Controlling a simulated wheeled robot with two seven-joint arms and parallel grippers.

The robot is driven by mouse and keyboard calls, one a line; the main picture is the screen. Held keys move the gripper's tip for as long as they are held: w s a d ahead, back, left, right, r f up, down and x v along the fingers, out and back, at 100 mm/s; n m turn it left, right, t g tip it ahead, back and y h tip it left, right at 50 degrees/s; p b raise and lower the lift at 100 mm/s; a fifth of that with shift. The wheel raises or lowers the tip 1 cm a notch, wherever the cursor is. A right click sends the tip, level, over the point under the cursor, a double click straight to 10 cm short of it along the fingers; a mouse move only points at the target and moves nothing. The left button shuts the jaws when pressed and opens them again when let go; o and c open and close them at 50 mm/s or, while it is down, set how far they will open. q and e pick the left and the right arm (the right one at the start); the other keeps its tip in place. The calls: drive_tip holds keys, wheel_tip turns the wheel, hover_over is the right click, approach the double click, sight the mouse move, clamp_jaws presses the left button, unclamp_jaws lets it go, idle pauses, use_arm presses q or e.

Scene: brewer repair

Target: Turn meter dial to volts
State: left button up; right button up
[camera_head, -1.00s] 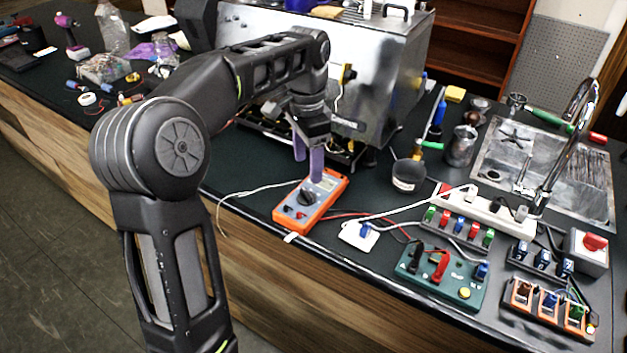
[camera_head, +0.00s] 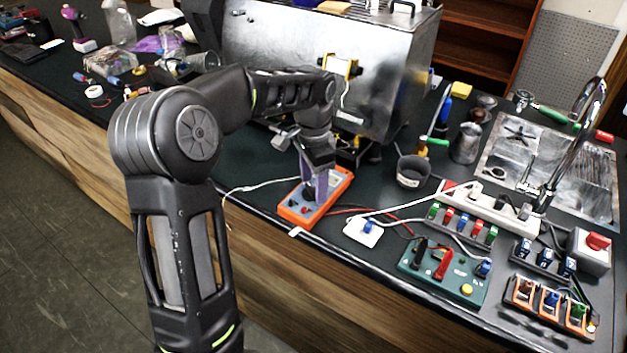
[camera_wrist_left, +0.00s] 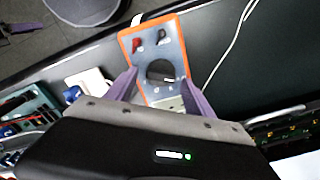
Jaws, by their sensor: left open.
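The orange and grey multimeter (camera_head: 331,187) lies on the dark counter near its front edge. It also shows in the left wrist view (camera_wrist_left: 176,38). Its round black dial (camera_wrist_left: 160,72) sits between and just ahead of the two purple fingertips in that view. My left gripper (camera_head: 317,192) points down over the meter, open, with its fingers on either side of the dial area. In the left wrist view the gripper (camera_wrist_left: 160,82) shows both fingers spread apart. Whether a finger touches the dial cannot be told. My right gripper is not in view.
A green board (camera_head: 445,272) with plugs, a white power strip (camera_head: 490,207) and a dark cup (camera_head: 412,171) stand to the right. The steel brewer (camera_head: 290,55) is behind. Red and white cables run beside the meter. The counter's left front is fairly clear.

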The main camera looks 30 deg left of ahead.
use_arm(q)
drive_tip(key=shift+c, duration=0.3)
clamp_jaws()
idle(0.3)
drive_tip(key=shift+m, duration=0.4)
drive_tip(key=m, duration=0.3)
drive_tip(key=m+p, duration=0.1)
drive_tip(key=m, duration=0.4)
drive_tip(key=shift+s+d, duration=0.1)
drive_tip(key=shift+s, duration=0.05)
idle(0.3)
drive_tip(key=shift+o, duration=0.3)
unclamp_jaws()
